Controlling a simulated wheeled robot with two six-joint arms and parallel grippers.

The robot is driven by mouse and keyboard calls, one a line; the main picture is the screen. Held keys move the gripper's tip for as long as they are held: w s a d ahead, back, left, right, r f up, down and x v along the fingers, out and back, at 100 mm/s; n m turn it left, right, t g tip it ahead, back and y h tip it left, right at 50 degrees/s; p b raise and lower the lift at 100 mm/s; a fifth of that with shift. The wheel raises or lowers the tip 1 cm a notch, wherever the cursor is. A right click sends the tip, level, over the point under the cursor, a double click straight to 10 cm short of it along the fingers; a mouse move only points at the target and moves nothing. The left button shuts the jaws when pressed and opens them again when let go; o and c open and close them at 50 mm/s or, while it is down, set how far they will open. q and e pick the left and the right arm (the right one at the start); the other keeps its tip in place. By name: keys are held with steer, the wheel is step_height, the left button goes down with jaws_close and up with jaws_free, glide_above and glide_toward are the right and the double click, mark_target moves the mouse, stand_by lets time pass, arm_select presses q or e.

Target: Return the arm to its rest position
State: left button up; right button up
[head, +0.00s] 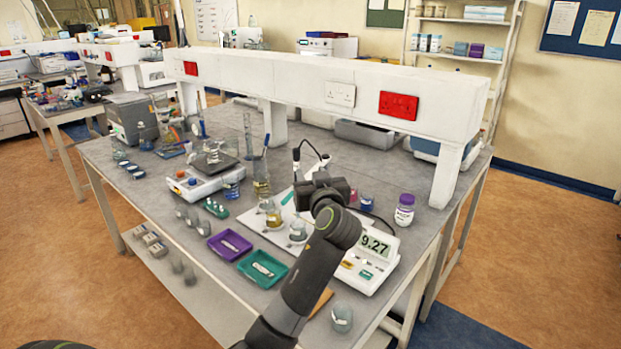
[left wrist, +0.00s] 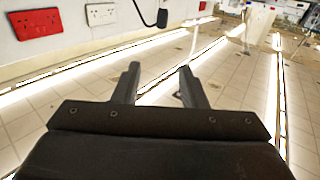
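My left arm (head: 322,245) rises from the bottom middle of the head view and reaches over the bench (head: 225,300). Its dark gripper (head: 310,168) is above the bench, near the pH meter and beakers. In the left wrist view the two fingers of the gripper (left wrist: 158,85) stand apart with nothing between them. The floor and bright bench edges show beyond them. My right gripper is in neither view.
Close to the arm are a meter reading 9.27 (head: 365,262), a small beaker (head: 342,317), purple (head: 229,245) and green (head: 262,268) trays, and a purple-capped bottle (head: 404,210). A white shelf with red sockets (head: 399,105) runs behind. Floor at right is clear.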

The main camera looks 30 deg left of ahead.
arm_select(q)
steer(key=s+f+m+g+h, duration=0.2)
steer(key=s+f+h, duration=0.1)
steer(key=s+f, duration=0.75)
steer(key=s+f+m+g+h, duration=0.25)
steer(key=s+f, duration=0.45)
steer(key=f, duration=0.6)
steer(key=s+d+f+m+g+h, duration=0.2)
steer(key=s+d+f+h, duration=0.15)
steer(key=s, duration=0.85)
steer(key=s+d+f+m+g+h, duration=0.2)
steer(key=s+f+g, duration=0.15)
steer(key=s, duration=0.75)
step_height(320, 180, down, 29)
steer(key=a+b, duration=0.2)
steer(key=s+d+f+g+b, duration=0.1)
steer(key=s+d+f, duration=0.1)
steer(key=s+f, duration=1.3)
steer(key=shift+f+g+h+b, duration=0.25)
steer(key=shift+g+h+b, duration=0.05)
steer(key=shift+h, duration=0.1)
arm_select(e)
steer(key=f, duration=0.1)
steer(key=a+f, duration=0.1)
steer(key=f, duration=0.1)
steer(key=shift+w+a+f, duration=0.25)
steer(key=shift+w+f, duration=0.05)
